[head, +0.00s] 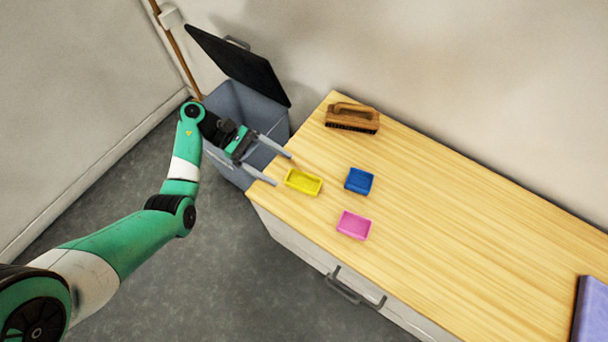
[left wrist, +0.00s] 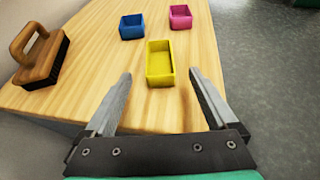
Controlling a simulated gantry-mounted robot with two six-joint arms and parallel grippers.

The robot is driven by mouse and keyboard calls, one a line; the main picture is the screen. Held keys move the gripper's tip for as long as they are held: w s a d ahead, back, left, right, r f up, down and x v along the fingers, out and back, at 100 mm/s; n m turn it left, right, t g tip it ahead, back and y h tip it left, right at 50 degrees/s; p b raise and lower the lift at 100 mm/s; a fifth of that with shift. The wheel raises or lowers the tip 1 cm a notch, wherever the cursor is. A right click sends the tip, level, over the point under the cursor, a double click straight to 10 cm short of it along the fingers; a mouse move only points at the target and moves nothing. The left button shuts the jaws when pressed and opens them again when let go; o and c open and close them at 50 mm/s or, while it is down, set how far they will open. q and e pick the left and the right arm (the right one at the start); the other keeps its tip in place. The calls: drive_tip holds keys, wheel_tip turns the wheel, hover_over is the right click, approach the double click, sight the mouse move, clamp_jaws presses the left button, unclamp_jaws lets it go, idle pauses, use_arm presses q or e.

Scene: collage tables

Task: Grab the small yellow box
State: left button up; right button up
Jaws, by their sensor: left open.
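The small yellow box (head: 304,181) is an open-topped tray on the wooden table, near its left end. In the left wrist view the yellow box (left wrist: 160,63) lies ahead of the fingertips, roughly centred between them. My left gripper (head: 283,169) is open and empty, its two fingers pointing at the box from the left, over the table's end. Its fingers also show in the left wrist view (left wrist: 160,78), spread wider than the box. The box appears to be just beyond the fingertips. My right gripper is not in view.
A blue box (head: 359,181) and a pink box (head: 353,225) stand near the yellow one. A wooden brush (head: 353,117) lies at the back edge. A grey bin (head: 238,108) with its dark lid raised stands beyond the table's left end. The table's middle is clear.

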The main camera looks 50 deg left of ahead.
sight(294, 181)
use_arm(q)
drive_tip(key=shift+w+d+f, duration=0.1)
drive_tip(key=shift+d+f, duration=0.15)
drive_tip(key=shift+d, duration=0.05)
drive_tip(key=shift+r, duration=0.15)
drive_tip(key=b+x, duration=0.1)
drive_tip(key=x, duration=0.1)
drive_tip(key=b+x, duration=0.1)
drive_tip(key=x, duration=0.2)
drive_tip(key=shift+f, duration=0.4)
drive_tip(key=shift+a, duration=0.1)
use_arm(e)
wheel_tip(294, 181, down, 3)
use_arm(q)
drive_tip(key=shift+c, duration=0.3)
drive_tip(key=c, duration=1.3)
drive_tip(key=shift+r, duration=0.1)
drive_tip(key=shift+c, duration=0.2)
drive_tip(key=shift+r, duration=0.1)
